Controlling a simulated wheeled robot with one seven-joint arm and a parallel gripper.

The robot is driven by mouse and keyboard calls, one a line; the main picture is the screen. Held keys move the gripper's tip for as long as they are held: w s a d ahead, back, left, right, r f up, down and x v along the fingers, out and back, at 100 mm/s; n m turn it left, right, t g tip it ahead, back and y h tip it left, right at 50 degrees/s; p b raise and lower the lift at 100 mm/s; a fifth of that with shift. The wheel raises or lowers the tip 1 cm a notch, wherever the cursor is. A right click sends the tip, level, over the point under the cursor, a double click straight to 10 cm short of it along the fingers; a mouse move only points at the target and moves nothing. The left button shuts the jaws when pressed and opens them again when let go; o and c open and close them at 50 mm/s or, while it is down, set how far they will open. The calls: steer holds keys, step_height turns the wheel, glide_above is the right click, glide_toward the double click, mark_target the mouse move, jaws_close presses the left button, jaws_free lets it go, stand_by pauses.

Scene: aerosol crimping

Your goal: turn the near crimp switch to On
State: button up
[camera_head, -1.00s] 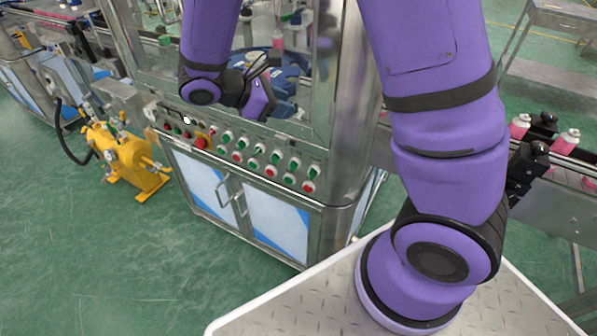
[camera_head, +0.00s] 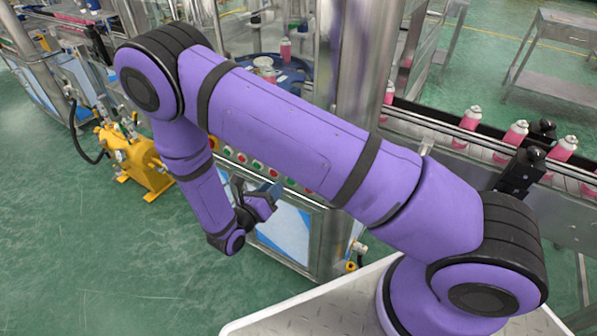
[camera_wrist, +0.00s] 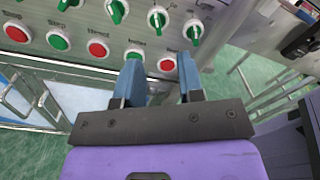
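In the wrist view, a steel panel carries a row of green rotary switches above red and green push buttons. The rightmost switch (camera_wrist: 193,30) has a white stripe on its handle. To its left are a second switch (camera_wrist: 157,17) and a third switch (camera_wrist: 117,12). The labels are too small to read, so I cannot tell which one is the near crimp switch. My gripper (camera_wrist: 160,57) is open, its two blue fingers apart with nothing between them. The fingertips are just below the rightmost switches.
A red button (camera_wrist: 167,64) shows between the fingers, with a green button (camera_wrist: 135,55) beside the left finger. Cabinet door handles (camera_wrist: 38,98) stick out below the panel. A yellow machine (camera_head: 137,160) stands left. A conveyor with pink cans (camera_head: 515,133) runs at right.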

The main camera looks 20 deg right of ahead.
steer(key=x, duration=1)
steer(key=shift+w+d+f+n+t, duration=0.2)
steer(key=shift+f+n+t, duration=0.1)
steer(key=shift+f, duration=0.1)
jaws_close()
